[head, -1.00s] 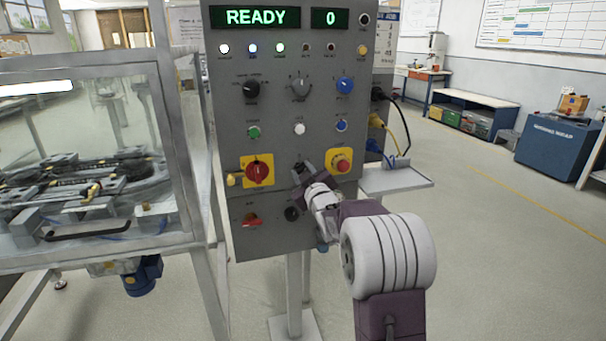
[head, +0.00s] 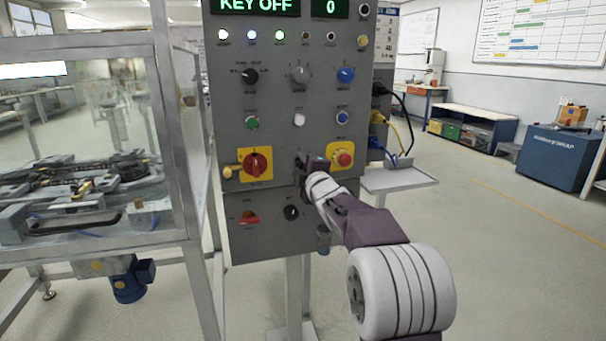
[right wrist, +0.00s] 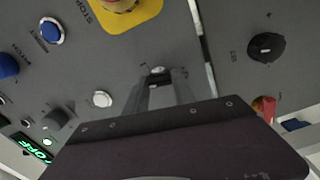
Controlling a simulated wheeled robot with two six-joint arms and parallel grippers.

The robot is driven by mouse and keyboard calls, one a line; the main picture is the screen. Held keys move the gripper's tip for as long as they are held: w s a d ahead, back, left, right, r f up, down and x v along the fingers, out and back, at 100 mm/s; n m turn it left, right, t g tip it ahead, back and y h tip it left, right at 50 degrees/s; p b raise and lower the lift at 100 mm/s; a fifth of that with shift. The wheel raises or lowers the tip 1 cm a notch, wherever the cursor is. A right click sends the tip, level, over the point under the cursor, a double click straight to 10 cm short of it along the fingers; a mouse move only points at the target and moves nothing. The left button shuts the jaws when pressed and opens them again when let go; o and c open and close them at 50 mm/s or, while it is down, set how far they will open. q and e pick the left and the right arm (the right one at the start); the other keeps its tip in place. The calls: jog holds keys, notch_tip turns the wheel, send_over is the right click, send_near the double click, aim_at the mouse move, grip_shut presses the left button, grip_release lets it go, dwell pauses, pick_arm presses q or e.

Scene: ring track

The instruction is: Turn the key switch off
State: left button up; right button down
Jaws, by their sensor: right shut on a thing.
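The grey control panel (head: 275,215) stands in front of me, and its display (head: 255,6) reads "KEY OFF". The key switch (right wrist: 157,70) is in the lower middle of the panel, mostly hidden by my right gripper in the head view. My right gripper (head: 303,163) is at the panel, shut on the key. In the right wrist view its fingers (right wrist: 158,84) close around the small key, whose exact angle I cannot make out. My left gripper is not in view.
Close by are a red rotary switch (head: 255,163) on yellow at left and a red stop button (head: 344,160) at right. A black knob (head: 291,212) sits just below. A glass-walled machine (head: 90,130) stands left, and a small shelf (head: 400,181) juts out right.

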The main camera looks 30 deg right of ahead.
jog(key=shift+f+n+b, duration=0.15)
jog(key=shift+n+b, duration=0.45)
jog(key=shift+n, duration=0.4)
jog(key=c, duration=1)
grip_release()
jog(key=shift+c, duration=0.2)
jog(key=v, duration=0.9)
